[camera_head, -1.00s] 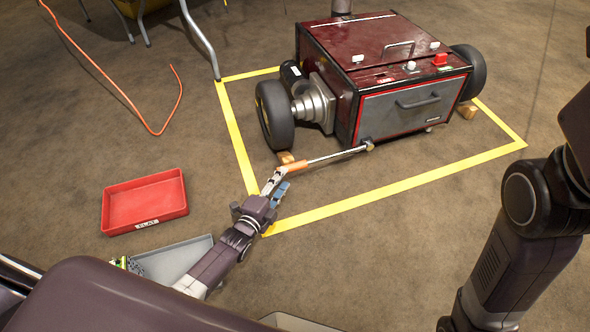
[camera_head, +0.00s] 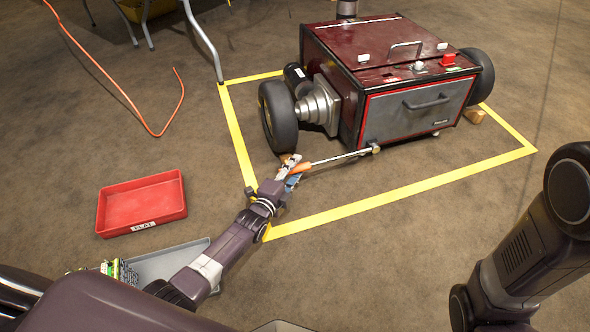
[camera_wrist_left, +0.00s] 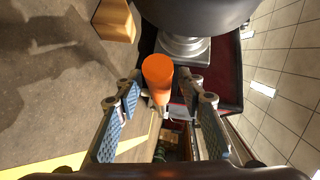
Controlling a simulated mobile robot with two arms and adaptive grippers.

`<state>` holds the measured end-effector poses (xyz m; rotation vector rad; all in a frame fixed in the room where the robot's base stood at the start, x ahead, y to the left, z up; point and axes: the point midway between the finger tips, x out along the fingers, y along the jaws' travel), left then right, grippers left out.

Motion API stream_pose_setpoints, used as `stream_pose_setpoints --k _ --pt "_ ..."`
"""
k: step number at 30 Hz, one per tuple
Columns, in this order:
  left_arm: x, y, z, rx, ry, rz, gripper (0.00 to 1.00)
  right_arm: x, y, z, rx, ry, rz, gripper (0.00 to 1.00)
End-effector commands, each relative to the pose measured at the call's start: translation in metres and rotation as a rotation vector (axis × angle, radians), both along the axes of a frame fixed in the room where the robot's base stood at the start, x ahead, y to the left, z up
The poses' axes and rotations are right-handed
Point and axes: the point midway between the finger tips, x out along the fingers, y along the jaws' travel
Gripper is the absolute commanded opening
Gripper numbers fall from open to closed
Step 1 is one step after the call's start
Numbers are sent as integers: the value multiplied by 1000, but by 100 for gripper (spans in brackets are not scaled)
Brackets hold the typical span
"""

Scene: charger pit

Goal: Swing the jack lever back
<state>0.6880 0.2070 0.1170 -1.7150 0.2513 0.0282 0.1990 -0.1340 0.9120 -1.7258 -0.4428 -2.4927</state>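The jack lever is a thin metal rod (camera_head: 342,158) with an orange grip (camera_head: 304,167). It slants low beside the front of the dark red cart (camera_head: 350,85), from a joint at the cart's lower front corner toward the left wheel. My left gripper (camera_head: 291,167) is at the orange grip's end. In the left wrist view the orange grip (camera_wrist_left: 158,72) sits between my open fingers with blue pads (camera_wrist_left: 162,102). Gaps show on both sides, so the fingers look apart from it. My right arm shows at the right, but its gripper is out of view.
Yellow tape (camera_head: 400,197) frames the cart on the floor. A wheel (camera_head: 279,117) stands close behind my left gripper, and a wooden block (camera_wrist_left: 114,20) lies near it. A red tray (camera_head: 143,204) and a grey tray (camera_head: 170,263) are at the left. An orange cable (camera_head: 128,98) lies beyond.

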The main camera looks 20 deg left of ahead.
Motion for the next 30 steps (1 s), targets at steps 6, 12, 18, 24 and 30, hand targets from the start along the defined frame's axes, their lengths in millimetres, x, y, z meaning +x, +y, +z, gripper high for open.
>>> stream_pose_setpoints --k 6,12,18,24,30 --pt "0 0 0 -1 0 0 14 0 0 0 0 -1 0 40" --pt "0 0 0 -1 1 0 0 0 0 0 0 -1 0 40" --pt "-1 0 0 -1 1 0 0 0 0 0 0 -1 0 40" --pt "-1 1 4 6 5 0 0 0 0 6 0 0 0 40" --pt "-1 1 18 34 26 0 0 7 -1 19 3 16 2 40"
